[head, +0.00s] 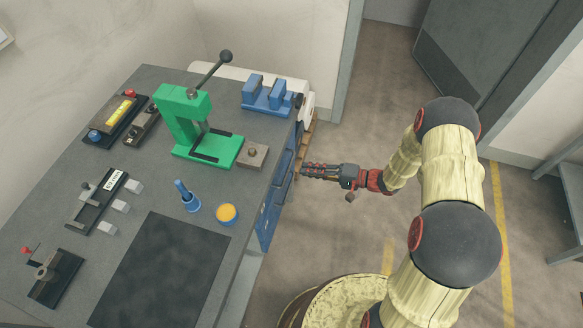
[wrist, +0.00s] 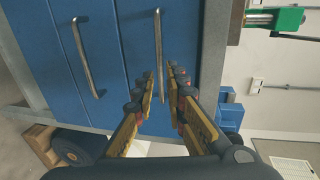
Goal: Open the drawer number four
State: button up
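The blue drawer cabinet (head: 266,215) is under the bench, its front seen steeply from above in the head view. In the wrist view, which is turned sideways, blue drawer fronts (wrist: 105,22) show as upright bands. One metal handle (wrist: 86,58) is at left. A second handle (wrist: 158,40) is straight ahead of my gripper (wrist: 163,75). My gripper is open, with a narrow gap, and the second handle's lower end shows between its fingers. I cannot tell whether they touch it. In the head view my gripper (head: 306,171) is close to the cabinet front. No drawer numbers are legible.
The grey bench top (head: 160,190) carries a green press (head: 185,115), a blue vise-like fixture (head: 267,95), a blue cup with yellow contents (head: 226,213) and a dark mat (head: 160,270). The floor (head: 345,225) beside the cabinet is clear around my gripper.

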aim_at(289, 168)
jog(key=shift+b+x, duration=0.9)
jog(key=shift+x, duration=3.05)
jog(key=shift+s, duration=0.1)
grip_shut()
jog(key=f+b+v, duration=0.1)
jog(key=f+v, duration=0.2)
jog(key=v, duration=1)
jog(key=d+f+b+v, duration=0.1)
jog(key=f+v, duration=0.1)
jog(key=v, duration=1.2)
jog(key=shift+s+d+f, duration=0.2)
jog(key=shift+d+f, duration=0.1)
jog(key=shift+f, duration=0.05)
grip_release()
